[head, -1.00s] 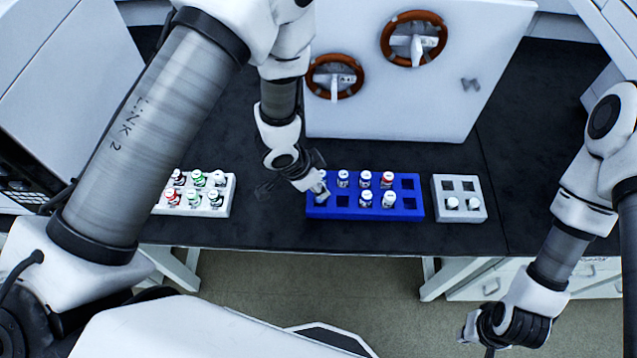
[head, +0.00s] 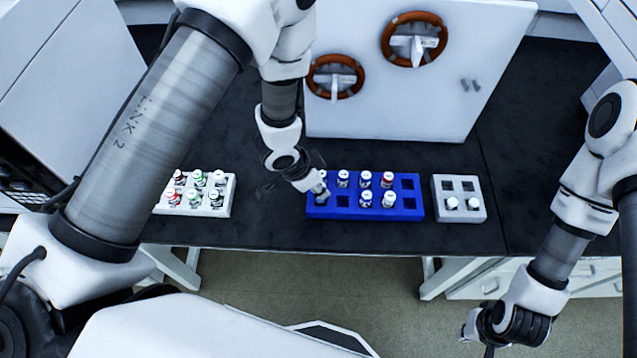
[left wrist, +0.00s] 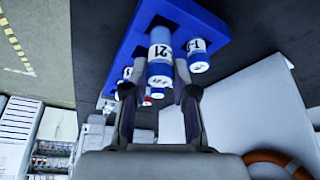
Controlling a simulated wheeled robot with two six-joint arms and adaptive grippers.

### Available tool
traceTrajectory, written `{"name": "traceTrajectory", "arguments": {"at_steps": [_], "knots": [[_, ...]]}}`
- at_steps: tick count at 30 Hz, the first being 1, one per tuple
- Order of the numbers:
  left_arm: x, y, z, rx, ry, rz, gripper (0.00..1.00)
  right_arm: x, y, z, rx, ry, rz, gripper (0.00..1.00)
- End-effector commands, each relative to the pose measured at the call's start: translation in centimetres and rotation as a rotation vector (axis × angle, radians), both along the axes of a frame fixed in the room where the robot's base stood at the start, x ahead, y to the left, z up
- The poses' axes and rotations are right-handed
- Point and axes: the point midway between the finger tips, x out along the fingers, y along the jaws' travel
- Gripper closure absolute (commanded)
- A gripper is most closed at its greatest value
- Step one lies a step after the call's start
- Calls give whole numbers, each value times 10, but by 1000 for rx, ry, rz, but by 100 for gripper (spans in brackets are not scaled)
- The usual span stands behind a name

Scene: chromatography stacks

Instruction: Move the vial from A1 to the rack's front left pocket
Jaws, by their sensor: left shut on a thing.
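The blue rack (head: 428,213) stands on the black bench and holds several vials. My left gripper (head: 319,190) is over its front left corner, shut on a vial (left wrist: 160,50) with a white label and a blue band. In the left wrist view the fingers (left wrist: 160,92) sit around this vial. It is upright at the rack's front left pocket; how deep it sits cannot be told. A labelled vial (left wrist: 198,55) stands beside it, in the back left pocket. My right gripper (head: 480,335) is low at the right, away from the racks; its fingers are unclear.
A white rack (head: 225,205) with red- and green-marked vials is left of the blue rack. A grey rack (head: 480,196) with two vials is to its right. A white cabinet (head: 400,115) with two round orange-rimmed fittings stands behind.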

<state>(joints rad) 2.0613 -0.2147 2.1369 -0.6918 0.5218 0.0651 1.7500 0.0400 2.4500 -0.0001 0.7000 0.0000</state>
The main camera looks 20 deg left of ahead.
Motion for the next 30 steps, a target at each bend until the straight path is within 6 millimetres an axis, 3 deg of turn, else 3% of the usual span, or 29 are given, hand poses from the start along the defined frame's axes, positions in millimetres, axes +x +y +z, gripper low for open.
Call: {"name": "traceTrajectory", "arguments": {"at_steps": [13,30], "knots": [[1,0,-21,0,0,1,97,0,0,-15,0,0,0,100],[1,1,-29,0,0,1,97,0,0,-20,0,0,0,100]]}}
